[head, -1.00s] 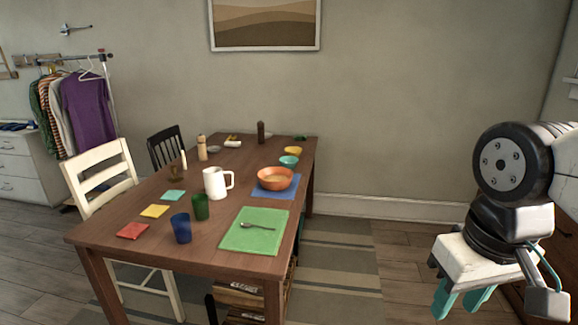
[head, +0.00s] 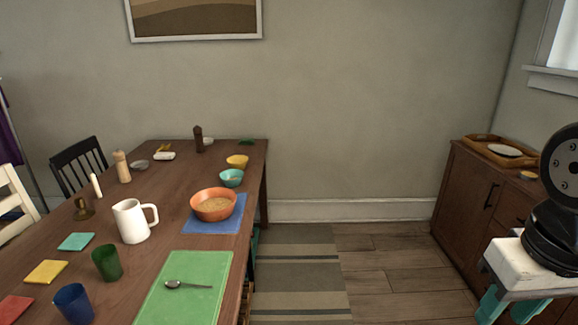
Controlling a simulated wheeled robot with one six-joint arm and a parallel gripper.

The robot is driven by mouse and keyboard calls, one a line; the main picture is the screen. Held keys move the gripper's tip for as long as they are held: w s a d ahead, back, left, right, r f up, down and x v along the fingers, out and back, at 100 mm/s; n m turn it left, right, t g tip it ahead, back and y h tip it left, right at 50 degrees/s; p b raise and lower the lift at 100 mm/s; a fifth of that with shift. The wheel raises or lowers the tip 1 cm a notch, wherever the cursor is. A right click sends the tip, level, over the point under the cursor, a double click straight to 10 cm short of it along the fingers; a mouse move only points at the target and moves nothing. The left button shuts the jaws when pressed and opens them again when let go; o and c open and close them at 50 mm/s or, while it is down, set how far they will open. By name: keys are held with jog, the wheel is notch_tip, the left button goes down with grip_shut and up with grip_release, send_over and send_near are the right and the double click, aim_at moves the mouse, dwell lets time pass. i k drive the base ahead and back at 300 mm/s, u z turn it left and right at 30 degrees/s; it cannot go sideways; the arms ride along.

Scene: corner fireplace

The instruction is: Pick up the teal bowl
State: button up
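The teal bowl (head: 231,177) stands upright on the wooden table (head: 150,240), near its right edge. It sits between a yellow bowl (head: 237,161) behind it and a larger orange bowl (head: 213,205) in front. My gripper (head: 507,308) is at the lower right of the head view, far from the teal bowl and off to the right of the table. Its teal fingers point down and stand apart with nothing seen between them. The fingertips are partly cut off by the frame's lower edge.
The orange bowl rests on a blue mat (head: 232,222). A white mug (head: 133,221), a green placemat (head: 190,290) with a spoon, and green and blue cups stand nearer. A brown cabinet (head: 470,195) is at right. Floor between table and cabinet is clear.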

aim_at(225, 175)
jog(key=z, duration=0.4)
jog(key=i, duration=2)
jog(key=u, duration=0.6)
jog(key=i, duration=1.25)
jog(key=u, duration=0.6)
